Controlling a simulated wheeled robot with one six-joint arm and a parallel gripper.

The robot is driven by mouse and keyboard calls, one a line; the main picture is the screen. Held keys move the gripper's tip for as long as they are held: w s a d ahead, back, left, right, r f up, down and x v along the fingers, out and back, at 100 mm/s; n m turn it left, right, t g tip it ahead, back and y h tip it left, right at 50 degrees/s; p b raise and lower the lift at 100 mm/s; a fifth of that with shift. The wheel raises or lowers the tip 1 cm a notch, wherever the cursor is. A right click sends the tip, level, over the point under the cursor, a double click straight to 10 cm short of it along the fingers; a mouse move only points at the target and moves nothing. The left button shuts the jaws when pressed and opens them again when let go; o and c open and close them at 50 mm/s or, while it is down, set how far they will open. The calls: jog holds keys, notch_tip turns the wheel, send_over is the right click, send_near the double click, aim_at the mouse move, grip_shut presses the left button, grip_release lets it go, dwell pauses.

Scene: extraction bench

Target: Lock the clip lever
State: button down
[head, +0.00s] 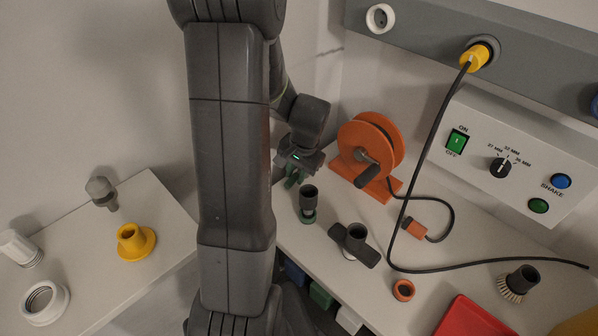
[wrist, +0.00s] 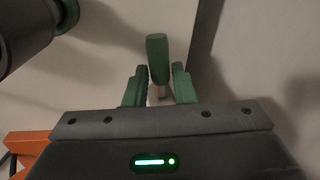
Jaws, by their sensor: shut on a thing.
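A green lever (wrist: 157,58), which I take to be the clip lever, stands between the green fingers of my gripper (wrist: 158,88) in the wrist view. A small pale part shows at its lower end. My gripper is shut on it. In the head view my gripper (head: 293,178) is low over the back of the bench, left of the orange reel. The lever cannot be told apart from the green fingers there. How the lever joins its clip is hidden.
A dark cylinder with a green base (head: 308,203) stands close to my gripper. An orange reel (head: 362,150) with a crank is just right. A black cable (head: 424,140) hangs from the yellow plug. A dark handled fitting (head: 357,243) stands in front. The left bench holds several fittings.

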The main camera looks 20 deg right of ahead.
jog(key=shift+w+a+m+p, duration=0.25)
jog(key=shift+w+m+p, duration=0.15)
jog(key=shift+m, duration=0.7)
jog(key=c, duration=1.2)
grip_release()
jog(key=shift+c, duration=0.2)
jog(key=shift+r, duration=0.1)
notch_tip(320, 180, up, 13)
jog(key=s+d+p, duration=0.1)
jog(key=s, duration=0.1)
jog(key=shift+s+r+p, duration=0.2)
jog(key=shift+s+p, duration=0.05)
jog(key=shift+p, duration=0.05)
